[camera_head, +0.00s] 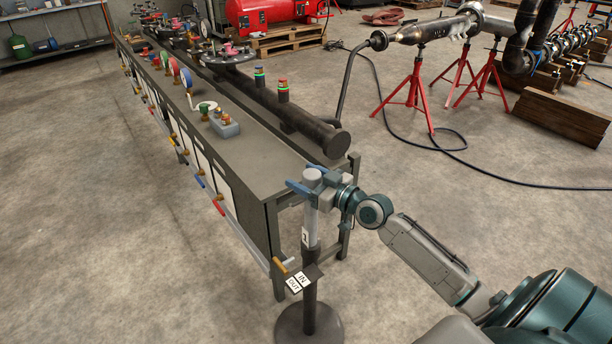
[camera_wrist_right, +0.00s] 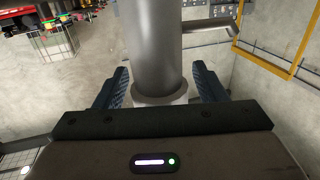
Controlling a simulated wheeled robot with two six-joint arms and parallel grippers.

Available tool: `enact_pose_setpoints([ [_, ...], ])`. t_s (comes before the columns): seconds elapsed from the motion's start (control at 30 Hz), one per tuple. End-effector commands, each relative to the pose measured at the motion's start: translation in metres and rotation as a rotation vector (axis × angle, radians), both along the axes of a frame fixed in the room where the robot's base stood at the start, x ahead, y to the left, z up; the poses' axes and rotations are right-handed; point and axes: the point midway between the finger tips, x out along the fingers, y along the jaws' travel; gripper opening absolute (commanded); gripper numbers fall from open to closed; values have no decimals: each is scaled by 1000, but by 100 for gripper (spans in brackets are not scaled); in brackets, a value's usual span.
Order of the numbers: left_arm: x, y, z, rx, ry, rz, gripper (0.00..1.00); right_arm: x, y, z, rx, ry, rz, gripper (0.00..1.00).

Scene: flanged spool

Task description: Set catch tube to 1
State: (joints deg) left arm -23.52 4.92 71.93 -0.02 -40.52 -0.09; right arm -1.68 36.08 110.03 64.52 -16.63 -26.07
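The catch tube (camera_head: 311,217) is a light grey upright tube with a domed cap, on a dark pole with a round base. A white label marked 1 (camera_head: 305,236) is on it, and a small IN/OUT sign (camera_head: 296,282) with an orange-tipped handle is lower on the pole. My right gripper (camera_head: 309,182) is at the top of the tube, with one blue finger on each side. In the right wrist view the grey tube (camera_wrist_right: 151,45) stands between the fingers, with narrow gaps. The fingers look open around it. My left gripper is out of view.
A long workbench (camera_head: 262,150) with a dark pipe (camera_head: 290,120), valves and gauges runs just behind the tube. Red tripod stands (camera_head: 413,92) and a black cable are at the upper right. The floor (camera_head: 130,270) at the left is clear.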

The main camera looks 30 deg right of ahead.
Motion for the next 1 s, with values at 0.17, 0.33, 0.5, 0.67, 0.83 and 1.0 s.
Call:
enact_pose_setpoints([
  [0.17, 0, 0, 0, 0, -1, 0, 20, 0, 0, 2, 0, -4, 0, 64],
  [0.33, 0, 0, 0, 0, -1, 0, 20, -3, -2, 3, -1, -6, -1, 64],
  [0.5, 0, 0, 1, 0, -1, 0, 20, -21, -8, 2, -4, -3, 1, 64],
  [0.67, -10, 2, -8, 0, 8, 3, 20, -46, -16, 3, -6, -1, 1, 64],
  [0.83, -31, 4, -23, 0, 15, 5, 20, -68, -24, 4, -4, 1, 0, 64],
  [1.0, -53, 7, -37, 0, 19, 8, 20, -85, -30, 4, -2, -2, 0, 64],
])
